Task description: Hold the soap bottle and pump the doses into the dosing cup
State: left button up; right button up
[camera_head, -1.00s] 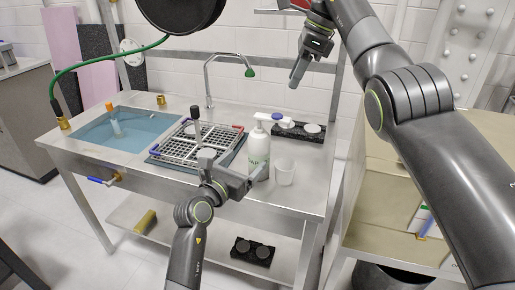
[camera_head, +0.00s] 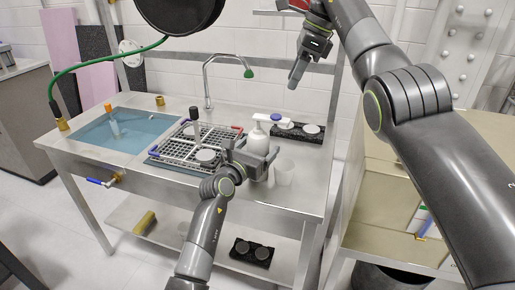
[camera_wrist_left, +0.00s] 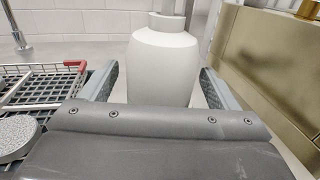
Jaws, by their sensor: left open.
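The white soap bottle (camera_head: 258,143) stands upright on the steel bench, its pump head on top. My left gripper (camera_head: 262,161) is open around its body. In the left wrist view the bottle (camera_wrist_left: 163,62) sits between the two fingers (camera_wrist_left: 158,88), with small gaps visible on each side. The pump top is cut off there. The clear dosing cup (camera_head: 285,175) stands on the bench just right of the bottle, partly behind my left gripper. My right gripper (camera_head: 297,72) hangs in the air above the back of the bench, away from the bottle; its finger opening is unclear.
A wire rack (camera_head: 180,147) with red and blue corners lies left of the bottle. A water-filled sink (camera_head: 135,130) is farther left. A tap (camera_head: 207,85) rises at the back.

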pick_arm(q)
jog(key=c, duration=1.3)
pick_arm(e)
jog(key=shift+c, duration=0.2)
grip_shut()
dwell(0.5)
